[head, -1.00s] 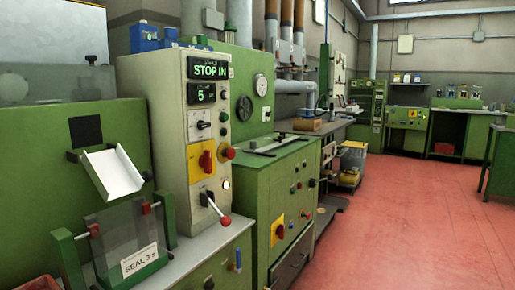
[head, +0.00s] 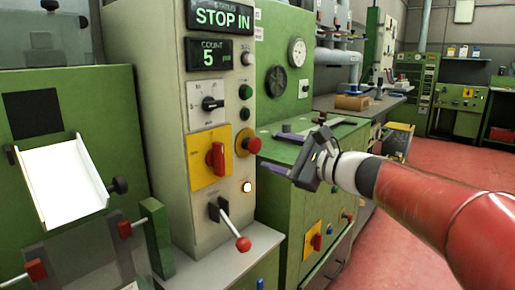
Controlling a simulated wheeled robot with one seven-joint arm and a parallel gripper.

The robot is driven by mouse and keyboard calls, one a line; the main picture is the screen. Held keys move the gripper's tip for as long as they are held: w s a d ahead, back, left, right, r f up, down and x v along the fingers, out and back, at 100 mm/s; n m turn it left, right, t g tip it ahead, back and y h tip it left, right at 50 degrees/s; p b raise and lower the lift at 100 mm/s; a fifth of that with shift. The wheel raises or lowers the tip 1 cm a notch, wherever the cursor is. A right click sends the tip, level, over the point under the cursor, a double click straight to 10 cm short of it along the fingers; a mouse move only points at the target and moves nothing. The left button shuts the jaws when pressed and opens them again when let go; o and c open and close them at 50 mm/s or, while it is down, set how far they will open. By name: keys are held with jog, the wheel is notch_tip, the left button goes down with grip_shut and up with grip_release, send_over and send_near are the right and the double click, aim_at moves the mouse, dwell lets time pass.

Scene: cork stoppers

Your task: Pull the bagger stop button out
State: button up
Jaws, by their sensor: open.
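The bagger's stop button (head: 254,146) is a red mushroom head on a round yellow base, on the right side of the cream control panel. The status display (head: 225,16) above reads "STOP IN". My gripper (head: 279,152) is open and empty, a little to the right of the button. Its two purple-grey fingers point left toward the panel, one higher and one lower. The gripper looks apart from the button; the exact depth gap is hard to tell.
Below the button are a lit white button (head: 247,187) and a lever with a red knob (head: 242,243). A red rotary switch on a yellow plate (head: 208,172) is left of it. A green cabinet (head: 296,207) stands behind my gripper.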

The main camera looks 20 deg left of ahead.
aim_at(258, 147)
jog(key=p+x, duration=0.1)
jog(key=x, duration=0.6)
jog(key=shift+s, duration=0.1)
